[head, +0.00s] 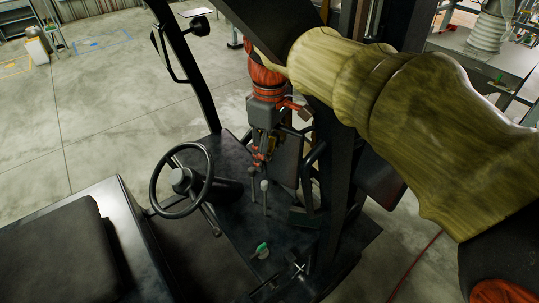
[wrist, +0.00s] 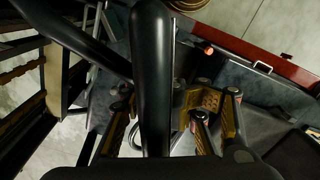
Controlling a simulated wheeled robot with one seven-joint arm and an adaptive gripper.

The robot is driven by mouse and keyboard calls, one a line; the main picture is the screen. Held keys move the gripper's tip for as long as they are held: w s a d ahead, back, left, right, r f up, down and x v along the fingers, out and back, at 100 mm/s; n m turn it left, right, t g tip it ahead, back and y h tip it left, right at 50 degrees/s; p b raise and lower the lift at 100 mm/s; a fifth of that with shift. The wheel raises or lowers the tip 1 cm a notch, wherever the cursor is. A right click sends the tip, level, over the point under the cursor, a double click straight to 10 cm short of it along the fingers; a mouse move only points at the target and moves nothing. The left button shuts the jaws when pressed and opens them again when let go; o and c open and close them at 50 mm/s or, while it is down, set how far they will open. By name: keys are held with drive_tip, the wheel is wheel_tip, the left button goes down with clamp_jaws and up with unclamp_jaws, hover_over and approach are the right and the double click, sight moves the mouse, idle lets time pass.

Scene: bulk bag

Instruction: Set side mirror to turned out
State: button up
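A dark rounded part on a short stalk (head: 200,25), which looks like the side mirror, sits beside the top of the vehicle's front post. Its face and angle are too small to tell. My gripper (head: 260,158) hangs well to the right of it and lower, pointing down near the control levers. In the wrist view, my gripper (wrist: 165,105) has its yellow and black fingers spread apart, with no object seen held between them. A thick black bar crosses in front of the fingers there and hides part of the gap. The mirror cannot be made out in the wrist view.
The steering wheel (head: 181,181) and black seat (head: 65,245) are at the left. Levers with round knobs (head: 264,186) stand just below my gripper. The slanted front post (head: 190,70) and dark upright bars flank it. Open concrete floor (head: 90,100) lies beyond the vehicle.

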wheel_tip(320, 180, up, 12)
drive_tip(key=shift+r, duration=0.1)
idle(0.5)
drive_tip(key=shift+c, duration=0.7)
